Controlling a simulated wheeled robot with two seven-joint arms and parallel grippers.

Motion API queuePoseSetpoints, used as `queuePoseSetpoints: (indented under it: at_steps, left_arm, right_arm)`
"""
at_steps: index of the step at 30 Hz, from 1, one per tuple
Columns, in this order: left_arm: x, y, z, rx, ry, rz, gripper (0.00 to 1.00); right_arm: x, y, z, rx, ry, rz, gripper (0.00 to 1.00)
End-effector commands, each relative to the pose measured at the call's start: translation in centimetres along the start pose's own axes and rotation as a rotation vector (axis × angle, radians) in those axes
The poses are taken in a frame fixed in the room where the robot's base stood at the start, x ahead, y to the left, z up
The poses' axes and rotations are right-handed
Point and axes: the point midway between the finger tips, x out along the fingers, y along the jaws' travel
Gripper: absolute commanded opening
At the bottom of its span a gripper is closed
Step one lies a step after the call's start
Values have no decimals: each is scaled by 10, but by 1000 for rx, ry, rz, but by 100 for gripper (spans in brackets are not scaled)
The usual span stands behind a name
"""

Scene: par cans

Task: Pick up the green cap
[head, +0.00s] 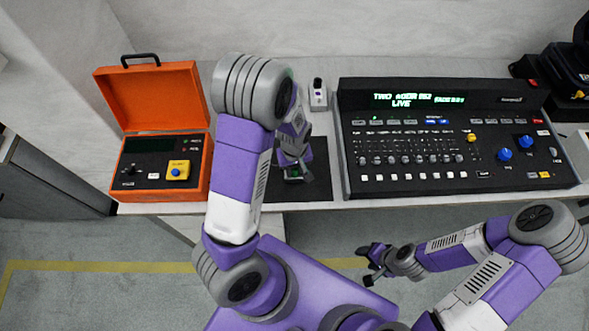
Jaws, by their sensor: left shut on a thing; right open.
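The green cap (294,173) is a small green thing low on the black mat (318,182) on the table. My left gripper (293,168) is over the mat, pointing down, and is shut on the green cap. The gripper's fingers and my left arm hide most of the cap, and I cannot tell whether it touches the mat. My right gripper (369,267) is open and empty, in front of the table's front edge and over the floor.
A black lighting console (455,150) fills the right of the table (330,203). A small white device (318,96) stands behind the mat. Dark equipment (560,75) is at the far right.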

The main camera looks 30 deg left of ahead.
Motion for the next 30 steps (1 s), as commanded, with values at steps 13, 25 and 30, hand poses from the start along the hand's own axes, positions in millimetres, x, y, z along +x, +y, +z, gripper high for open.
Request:
queuePoseSetpoints:
  at_steps: [13,25,30]
  left_arm:
    - [-62,1,0,1,3,4,0]
    - [-108,0,0,-1,0,0,0]
    - [-116,0,0,0,0,0,0]
  right_arm:
    - [-19,-7,1,0,0,0,55]
    - [-36,-13,2,0,0,0,55]
    - [-44,-16,2,0,0,0,55]
